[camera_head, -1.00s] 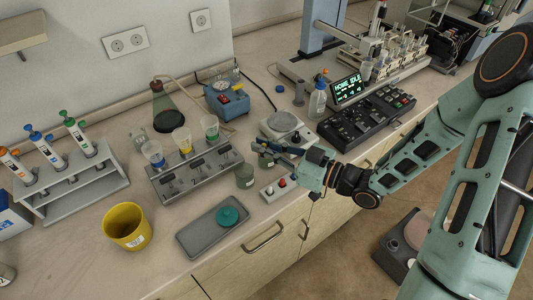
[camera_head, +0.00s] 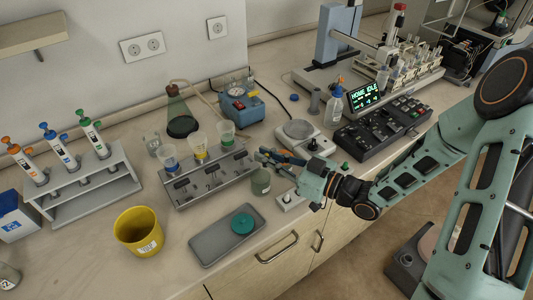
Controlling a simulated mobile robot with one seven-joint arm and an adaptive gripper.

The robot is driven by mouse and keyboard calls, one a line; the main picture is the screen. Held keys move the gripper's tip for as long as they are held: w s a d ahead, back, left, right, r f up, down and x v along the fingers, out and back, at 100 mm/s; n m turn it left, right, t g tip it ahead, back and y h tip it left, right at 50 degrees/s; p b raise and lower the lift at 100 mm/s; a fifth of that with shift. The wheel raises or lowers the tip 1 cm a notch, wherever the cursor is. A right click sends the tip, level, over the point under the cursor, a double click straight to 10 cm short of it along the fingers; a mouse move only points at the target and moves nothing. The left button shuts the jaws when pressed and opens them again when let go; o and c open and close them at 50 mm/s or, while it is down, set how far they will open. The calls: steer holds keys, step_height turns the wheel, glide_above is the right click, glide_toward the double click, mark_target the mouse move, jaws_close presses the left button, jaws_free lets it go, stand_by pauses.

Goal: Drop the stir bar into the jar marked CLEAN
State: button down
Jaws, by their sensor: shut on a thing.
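My gripper (camera_head: 266,157) is at the end of my arm reaching in from the right. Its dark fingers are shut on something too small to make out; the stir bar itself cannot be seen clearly. The fingertips are just above a small greenish jar (camera_head: 261,183) in front of the bottle rack's right end. Its label cannot be read, so I cannot tell whether it is the one marked CLEAN. A teal round lid (camera_head: 242,223) lies on a grey tray (camera_head: 211,245) in front. Another jar (camera_head: 8,276) is cut off at the lower left edge.
A metal rack (camera_head: 212,184) with coloured cups stands left of the gripper. A white balance or stirrer plate (camera_head: 305,138) and a small control box (camera_head: 289,200) are close to my wrist. A yellow bucket (camera_head: 138,232) stands left of the tray. Bare bench lies between rack and tray.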

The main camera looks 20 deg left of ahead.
steer(key=shift+f+b, duration=0.35)
steer(key=shift+f, duration=0.55)
steer(key=shift+r, duration=0.1)
steer(key=c, duration=1.9)
jaws_free()
steer(key=shift+c, duration=0.2)
steer(key=v, duration=1.2)
